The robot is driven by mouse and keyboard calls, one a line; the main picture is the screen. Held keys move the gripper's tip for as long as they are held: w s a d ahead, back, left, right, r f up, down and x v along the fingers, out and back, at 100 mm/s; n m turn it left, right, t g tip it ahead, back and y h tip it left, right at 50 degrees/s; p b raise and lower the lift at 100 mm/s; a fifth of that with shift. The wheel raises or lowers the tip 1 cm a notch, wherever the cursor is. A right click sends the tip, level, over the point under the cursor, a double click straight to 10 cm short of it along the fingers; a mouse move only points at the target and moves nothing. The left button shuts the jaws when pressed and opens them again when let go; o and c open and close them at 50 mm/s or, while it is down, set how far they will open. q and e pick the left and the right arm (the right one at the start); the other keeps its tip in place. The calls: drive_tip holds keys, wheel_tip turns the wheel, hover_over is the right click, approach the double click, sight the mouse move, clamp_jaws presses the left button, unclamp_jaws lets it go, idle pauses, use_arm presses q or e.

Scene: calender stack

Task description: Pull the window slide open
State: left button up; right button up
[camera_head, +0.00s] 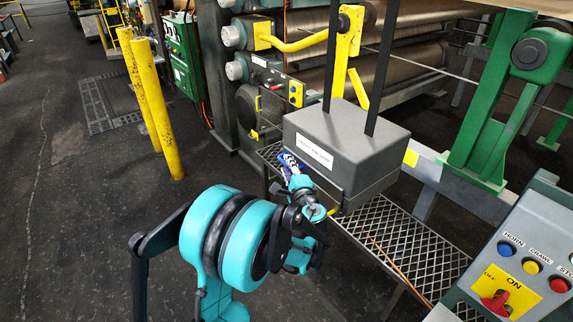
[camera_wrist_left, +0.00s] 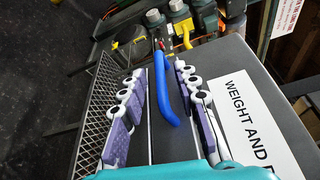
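A grey box (camera_head: 345,148) with a white label stands on the mesh walkway; I take it to be the window slide's housing. A blue handle (camera_wrist_left: 165,88) sticks out there beside the label. My left gripper (camera_head: 289,163) is at the box's left side. In the left wrist view my left gripper (camera_wrist_left: 160,72) is open, with one finger on each side of the blue handle and visible gaps. In the head view the handle is mostly hidden by the gripper. My right gripper is not in view.
The mesh walkway (camera_head: 415,245) runs below the box. A control panel (camera_head: 520,270) with coloured buttons is at the lower right. Yellow posts (camera_head: 155,110) stand at the left. Large rollers (camera_head: 410,65) and a green frame (camera_head: 490,120) are behind.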

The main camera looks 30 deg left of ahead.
use_arm(q)
drive_tip(key=shift+x, duration=0.85)
drive_tip(key=shift+r, duration=0.1)
clamp_jaws()
